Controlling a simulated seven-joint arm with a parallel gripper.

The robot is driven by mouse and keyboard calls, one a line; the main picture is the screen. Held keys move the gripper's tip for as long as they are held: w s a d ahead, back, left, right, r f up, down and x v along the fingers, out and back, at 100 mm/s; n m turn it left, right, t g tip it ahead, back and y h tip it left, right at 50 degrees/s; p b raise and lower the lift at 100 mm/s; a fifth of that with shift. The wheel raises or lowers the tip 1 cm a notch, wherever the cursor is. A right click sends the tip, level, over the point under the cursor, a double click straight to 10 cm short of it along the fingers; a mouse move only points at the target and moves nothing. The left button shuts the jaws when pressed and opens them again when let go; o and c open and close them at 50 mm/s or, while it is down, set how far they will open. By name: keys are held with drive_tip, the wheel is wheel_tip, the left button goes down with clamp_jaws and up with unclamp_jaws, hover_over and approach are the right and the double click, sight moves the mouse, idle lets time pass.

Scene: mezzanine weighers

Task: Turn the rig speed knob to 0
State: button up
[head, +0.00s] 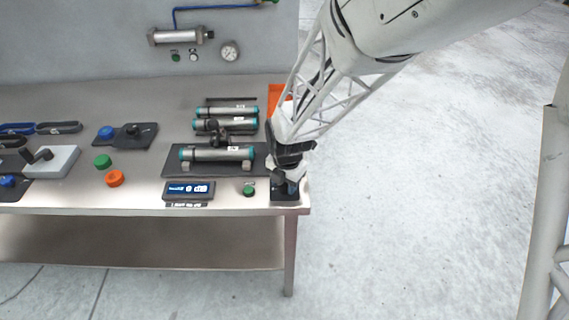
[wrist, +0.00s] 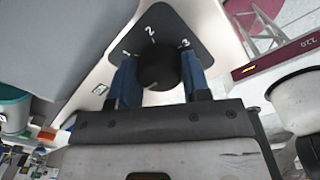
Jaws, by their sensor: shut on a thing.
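The rig speed knob (wrist: 160,68) is black and round, on a dark dial plate (wrist: 172,22) marked 1, 2 and 3 in white. My gripper (wrist: 159,78) is shut on the knob, with one blue finger on each side of it. A small light mark shows on the knob's near side, but I cannot tell its setting clearly. In the head view my gripper (head: 287,184) reaches down at the table's front right corner and hides most of the knob. The dark base (head: 285,197) shows under it.
The metal table (head: 60,93) ends just right of the knob. A cylinder on a dark plate (head: 215,155), a small display (head: 188,190) and a green button (head: 248,190) stand to its left. An orange bin (head: 277,96) is behind. Open floor lies to the right.

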idle(0.4)
drive_tip(key=o, duration=0.9)
drive_tip(key=shift+r, duration=0.1)
drive_tip(key=shift+s+d+r, duration=0.1)
drive_tip(key=shift+d+r, duration=0.05)
drive_tip(key=shift+r, duration=3.65)
